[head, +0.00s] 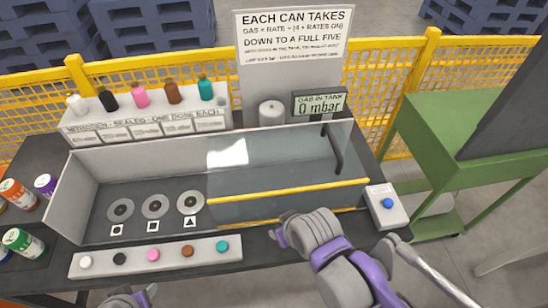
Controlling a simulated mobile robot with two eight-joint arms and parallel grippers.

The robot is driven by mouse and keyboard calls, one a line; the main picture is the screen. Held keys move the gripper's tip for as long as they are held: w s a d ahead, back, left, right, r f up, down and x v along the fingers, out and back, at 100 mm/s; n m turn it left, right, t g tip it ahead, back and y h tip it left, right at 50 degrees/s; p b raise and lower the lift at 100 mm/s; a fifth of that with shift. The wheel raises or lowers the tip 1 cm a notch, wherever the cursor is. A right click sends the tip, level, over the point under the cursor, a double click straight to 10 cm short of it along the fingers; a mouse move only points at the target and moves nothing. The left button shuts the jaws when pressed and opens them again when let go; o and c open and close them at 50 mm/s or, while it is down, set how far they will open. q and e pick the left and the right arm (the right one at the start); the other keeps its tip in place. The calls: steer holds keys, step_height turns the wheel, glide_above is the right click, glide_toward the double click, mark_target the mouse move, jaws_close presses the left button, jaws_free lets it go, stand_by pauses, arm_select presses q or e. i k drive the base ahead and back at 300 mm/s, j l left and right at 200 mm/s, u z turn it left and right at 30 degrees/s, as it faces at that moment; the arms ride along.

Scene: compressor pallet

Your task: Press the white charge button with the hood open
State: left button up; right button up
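A white button (86,262) is at the left end of a pale button strip (170,268), beside black, pink, brown and teal buttons. My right gripper (281,236) is in front of the hood's front edge, right of the strip. Its fingers are too foreshortened to read. Nothing shows in either.
A display (319,104) reads "GAS IN TANK 0 mbar". A box with a blue button (388,203) is at right. Labelled cans (24,243) stand at left. Several coloured bottles (141,96) line the back rack. A green stand (440,130) is at right.

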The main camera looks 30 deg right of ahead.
mark_target(87, 262)
steer(key=u, duration=1.25)
steer(key=l+z, duration=0.15)
steer(key=z, duration=1.2)
steer(key=u, duration=1.45)
